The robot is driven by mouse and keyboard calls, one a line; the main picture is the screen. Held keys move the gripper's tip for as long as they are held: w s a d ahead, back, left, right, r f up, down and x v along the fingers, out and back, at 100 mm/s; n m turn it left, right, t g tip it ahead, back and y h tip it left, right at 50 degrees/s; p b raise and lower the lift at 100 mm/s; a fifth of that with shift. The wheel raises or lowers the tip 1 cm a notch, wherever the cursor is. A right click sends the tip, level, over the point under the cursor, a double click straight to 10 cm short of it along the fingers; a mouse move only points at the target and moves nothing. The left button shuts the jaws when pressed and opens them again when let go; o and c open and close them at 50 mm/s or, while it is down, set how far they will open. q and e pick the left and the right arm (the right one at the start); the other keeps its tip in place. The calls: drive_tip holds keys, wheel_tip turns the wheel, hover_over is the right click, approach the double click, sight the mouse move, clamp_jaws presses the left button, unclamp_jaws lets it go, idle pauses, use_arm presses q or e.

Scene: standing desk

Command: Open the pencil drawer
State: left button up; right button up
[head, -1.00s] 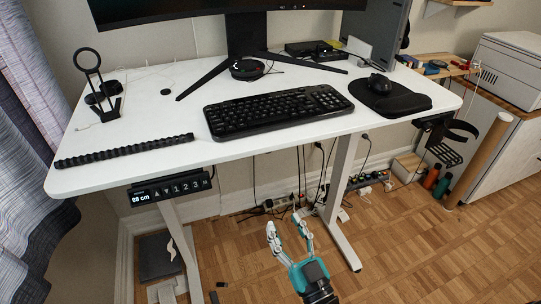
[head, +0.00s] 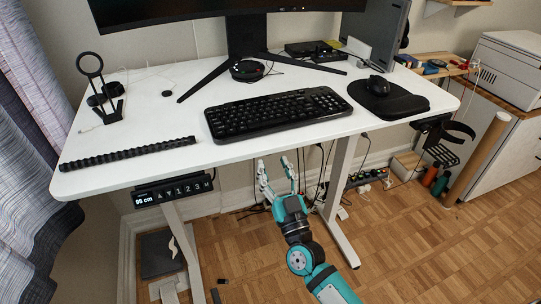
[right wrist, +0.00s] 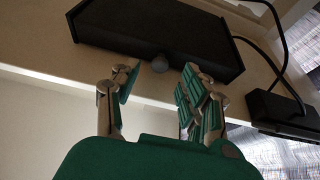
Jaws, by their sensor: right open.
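The pencil drawer (right wrist: 150,40) is a dark box under the desk top in the right wrist view, with a small round grey knob (right wrist: 160,63) on its near face. It looks shut. In the head view the desk top hides it. My right gripper (head: 275,168) is open and empty, just below the desk's front edge in the head view. In the right wrist view its fingers (right wrist: 157,85) are spread on either side of the knob's line, with the knob beyond the gap. I cannot tell whether they touch anything. My left gripper is not in view.
The white desk (head: 150,115) bears a keyboard (head: 275,112) and a mouse pad (head: 405,102). A height control panel (head: 172,190) hangs under its front left. A desk leg (head: 340,180) stands right of my gripper. A dark box with a cable (right wrist: 285,115) is at right in the wrist view.

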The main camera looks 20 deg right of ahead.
drive_tip(key=shift+x, duration=1.5)
clamp_jaws()
